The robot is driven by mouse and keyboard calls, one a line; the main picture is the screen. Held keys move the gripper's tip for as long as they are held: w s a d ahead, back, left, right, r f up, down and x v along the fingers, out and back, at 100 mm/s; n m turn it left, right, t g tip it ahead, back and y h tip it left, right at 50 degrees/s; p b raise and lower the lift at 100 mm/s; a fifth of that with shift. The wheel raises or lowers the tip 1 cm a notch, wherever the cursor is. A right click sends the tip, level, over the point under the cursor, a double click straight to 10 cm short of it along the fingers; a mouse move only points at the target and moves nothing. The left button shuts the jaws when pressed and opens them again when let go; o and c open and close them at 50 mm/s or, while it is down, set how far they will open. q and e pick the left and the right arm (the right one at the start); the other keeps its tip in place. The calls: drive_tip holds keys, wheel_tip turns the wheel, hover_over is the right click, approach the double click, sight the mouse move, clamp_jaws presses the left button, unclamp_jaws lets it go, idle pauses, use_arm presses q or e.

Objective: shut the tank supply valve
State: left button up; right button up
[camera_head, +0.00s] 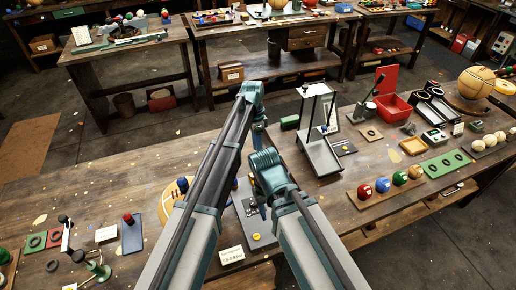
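I cannot pick out a tank or a supply valve for certain. A grey panel (256,222) with a small yellow round mark lies on the bench, partly hidden by my arms. A small blue part shows between my arms at the panel's upper left. My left arm reaches up the middle, and its end (260,130) bends down over the bench. My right arm's end (262,207) points down over the grey panel. The fingers of both grippers are too small or hidden to read, and I see nothing held in either.
A grey stand (320,155) with a black frame is close right of my arms. A row of coloured balls (383,185), a red bin (393,107) and a large leather ball (476,82) are further right. A blue plate (131,236) with a red-topped peg is left.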

use_arm(q)
drive_tip(key=r+p, duration=0.2)
drive_tip(key=r, duration=0.1)
drive_tip(key=shift+w+a+r, duration=0.1)
drive_tip(key=shift+w+r, duration=0.2)
drive_tip(key=shift+w, duration=0.05)
use_arm(e)
wheel_tip(320, 180, up, 4)
drive_tip(key=shift+f, duration=0.2)
use_arm(q)
drive_tip(key=shift+f, duration=0.1)
